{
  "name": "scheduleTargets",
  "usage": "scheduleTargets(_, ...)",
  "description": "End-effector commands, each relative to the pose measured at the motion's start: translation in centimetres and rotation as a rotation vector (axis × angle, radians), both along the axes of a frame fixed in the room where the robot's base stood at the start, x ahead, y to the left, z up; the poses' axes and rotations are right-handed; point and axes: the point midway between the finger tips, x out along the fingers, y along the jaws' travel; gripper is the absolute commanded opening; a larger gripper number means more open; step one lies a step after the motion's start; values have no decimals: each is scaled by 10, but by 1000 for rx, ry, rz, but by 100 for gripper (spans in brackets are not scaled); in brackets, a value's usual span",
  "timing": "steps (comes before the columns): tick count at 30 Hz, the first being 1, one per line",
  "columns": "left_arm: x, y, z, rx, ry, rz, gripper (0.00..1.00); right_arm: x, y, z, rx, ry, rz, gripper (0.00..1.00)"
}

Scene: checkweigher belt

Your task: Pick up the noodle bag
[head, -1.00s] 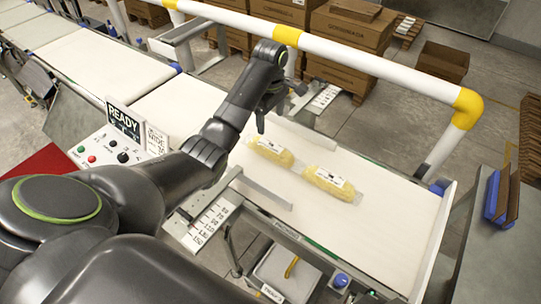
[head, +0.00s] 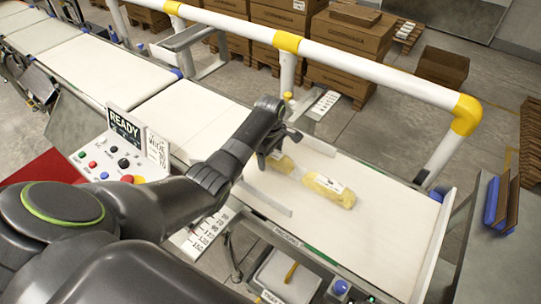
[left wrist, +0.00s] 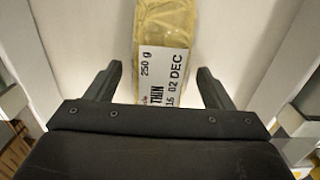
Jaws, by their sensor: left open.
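Two clear bags of yellow noodles with white labels lie flat in line on the white belt. My left gripper (head: 278,147) is open at the nearer-left noodle bag (head: 283,164) and partly hides it. The other noodle bag (head: 329,190) lies just to its right, fully in view. In the left wrist view a noodle bag (left wrist: 168,25) lies lengthwise between the two open fingers of my left gripper (left wrist: 160,78), with clear space on both sides. Its label reads 250 g and THIN. My right gripper is not in view.
The belt (head: 370,226) is bare to the right of the bags. A low metal guide (head: 264,198) runs along its near side. A white and yellow rail (head: 370,72) stands behind. A control panel with a READY display (head: 124,125) is at the left.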

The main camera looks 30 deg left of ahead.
Motion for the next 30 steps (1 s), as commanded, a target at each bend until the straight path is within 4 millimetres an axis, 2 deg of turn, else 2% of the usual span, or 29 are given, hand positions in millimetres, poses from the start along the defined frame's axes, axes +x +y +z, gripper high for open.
scheduleTargets(8, 0, 0, -4, 0, -1, -1, 75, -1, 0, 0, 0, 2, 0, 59)
scheduleTargets(9, 0, 0, -4, 0, -1, -1, 73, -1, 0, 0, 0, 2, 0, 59)
scheduleTargets(21, 0, 0, -4, 1, -1, 0, 20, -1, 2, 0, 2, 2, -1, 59)
scheduleTargets(30, 1, 0, 1, 1, -2, 0, 20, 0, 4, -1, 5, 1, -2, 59)
